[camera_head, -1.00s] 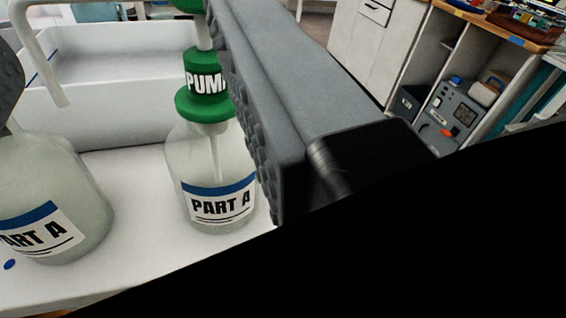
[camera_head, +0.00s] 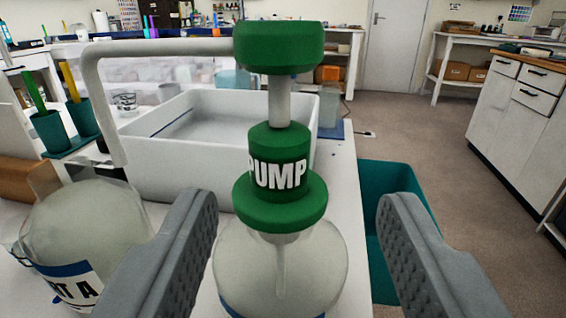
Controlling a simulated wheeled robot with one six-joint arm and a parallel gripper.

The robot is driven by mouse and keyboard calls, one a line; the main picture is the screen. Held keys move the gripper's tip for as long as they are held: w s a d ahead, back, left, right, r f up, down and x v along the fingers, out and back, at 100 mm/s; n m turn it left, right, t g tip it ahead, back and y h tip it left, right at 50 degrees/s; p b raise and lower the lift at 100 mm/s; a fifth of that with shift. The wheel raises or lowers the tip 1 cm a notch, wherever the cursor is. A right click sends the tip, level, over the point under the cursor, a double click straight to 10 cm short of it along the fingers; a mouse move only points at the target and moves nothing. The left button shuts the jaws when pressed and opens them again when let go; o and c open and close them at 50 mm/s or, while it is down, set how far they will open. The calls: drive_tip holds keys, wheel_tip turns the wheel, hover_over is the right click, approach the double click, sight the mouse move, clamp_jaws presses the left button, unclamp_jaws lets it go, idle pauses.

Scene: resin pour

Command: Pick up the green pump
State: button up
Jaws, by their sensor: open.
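The green pump (camera_head: 281,201) stands upright in the middle of the view, with a round green head on top and a white "PUMP" label on its collar. Its white spout (camera_head: 101,100) reaches left from the head and bends down. The pump sits on a clear bottle (camera_head: 312,270) whose lower part is cut off by the picture edge. My gripper (camera_head: 293,215) is open, with one grey ridged finger on each side of the bottle and pump collar. A gap shows between the fingers and the pump.
A second clear bottle (camera_head: 82,222) with a "PART A" label, partly hidden, stands at the left. A white tub (camera_head: 225,165) is behind the pump on the white table (camera_head: 345,190). A teal bin (camera_head: 395,185) is beyond the table's right edge. Teal cups (camera_head: 48,132) stand at the far left.

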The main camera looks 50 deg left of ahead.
sight(282, 136)
drive_tip(key=x, duration=0.3)
drive_tip(key=shift+w+a, duration=0.15)
drive_tip(key=shift+a, duration=0.05)
drive_tip(key=shift+s+a+x, duration=0.15)
drive_tip(key=shift+x, duration=1.15)
drive_tip(key=shift+s+a+x, duration=0.1)
drive_tip(key=shift+a+x, duration=0.05)
drive_tip(key=shift+x, duration=1.2)
drive_tip(key=shift+d+f, duration=0.1)
drive_tip(key=shift+f, duration=0.05)
drive_tip(key=c, duration=1.1)
wheel_tip(282, 136, up, 30)
drive_tip(key=shift+f, duration=0.25)
drive_tip(key=shift+f, duration=0.1)
